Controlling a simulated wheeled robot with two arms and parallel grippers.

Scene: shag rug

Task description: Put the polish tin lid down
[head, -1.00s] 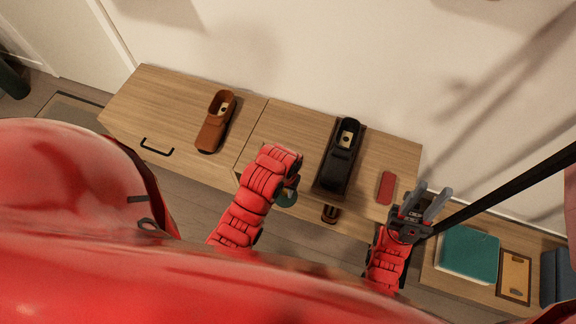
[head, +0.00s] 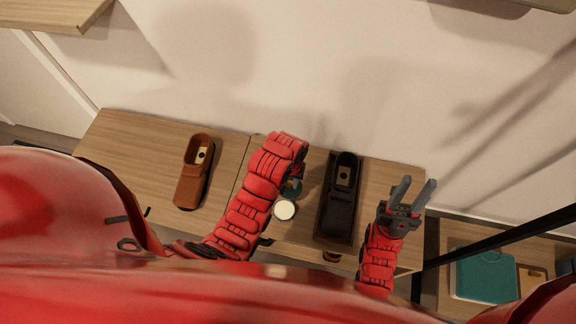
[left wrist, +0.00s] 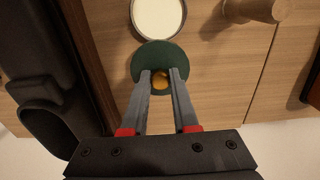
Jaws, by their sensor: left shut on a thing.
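The polish tin lid is a dark green disc with a gold-coloured middle (left wrist: 152,54). My left gripper (left wrist: 160,76) is shut on it; in the head view the gripper (head: 293,183) is mostly hidden by its red arm, with a bit of green showing. The open tin (head: 285,209), round with a cream-white inside, stands on the wooden cabinet top just in front of the lid; it also shows in the left wrist view (left wrist: 158,14), where the lid overlaps its rim. Whether lid and tin touch, I cannot tell. My right gripper (head: 408,194) is open and empty at the right.
A black shoe (head: 343,195) sits on a dark wooden tray right of the tin. A brown shoe (head: 193,178) stands at the left. A wooden knobbed thing (left wrist: 252,10) stands near the tin. A teal item (head: 486,275) lies on a lower surface at right.

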